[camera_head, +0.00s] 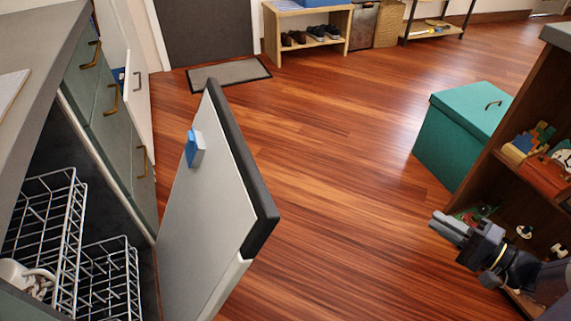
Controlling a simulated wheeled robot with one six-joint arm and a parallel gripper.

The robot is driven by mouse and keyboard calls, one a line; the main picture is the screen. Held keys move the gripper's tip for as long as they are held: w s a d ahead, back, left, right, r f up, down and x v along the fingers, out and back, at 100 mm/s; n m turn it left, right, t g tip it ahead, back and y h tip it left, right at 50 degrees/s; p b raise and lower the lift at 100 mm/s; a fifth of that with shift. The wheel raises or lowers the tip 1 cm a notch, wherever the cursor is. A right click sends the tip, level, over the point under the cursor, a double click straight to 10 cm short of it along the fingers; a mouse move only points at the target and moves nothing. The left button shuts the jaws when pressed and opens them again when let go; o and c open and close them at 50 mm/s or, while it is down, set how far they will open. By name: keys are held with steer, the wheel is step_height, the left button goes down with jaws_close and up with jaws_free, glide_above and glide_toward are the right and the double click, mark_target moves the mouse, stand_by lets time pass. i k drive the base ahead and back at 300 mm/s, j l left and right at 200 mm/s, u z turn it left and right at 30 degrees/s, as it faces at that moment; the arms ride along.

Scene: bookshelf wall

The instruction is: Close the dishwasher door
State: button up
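The dishwasher door (196,232) stands wide open in the head view, left of the middle. Its pale inner face carries a small blue and white box (195,148), and its outer edge is dark. The dishwasher's dark interior with white wire racks (62,215) shows at the left. My gripper (441,222) is at the lower right, well apart from the door, with bare floor between them. Its fingers point left and look close together, but whether a gap lies between them is unclear. I see nothing held in it.
A wooden shelf unit (523,85) with small toys stands close to my arm at the right. A teal box (445,140) is behind it. A white mug (22,276) sits in the rack. Drawers with brass handles flank the dishwasher. The wooden floor in the middle is clear.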

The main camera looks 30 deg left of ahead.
mark_target(220, 212)
steer(key=i+u, duration=0.35)
steer(key=i, duration=0.15)
steer(key=i+l+u, duration=0.3)
steer(key=i, duration=0.15)
steer(key=u, duration=1.65)
steer(key=i, duration=0.05)
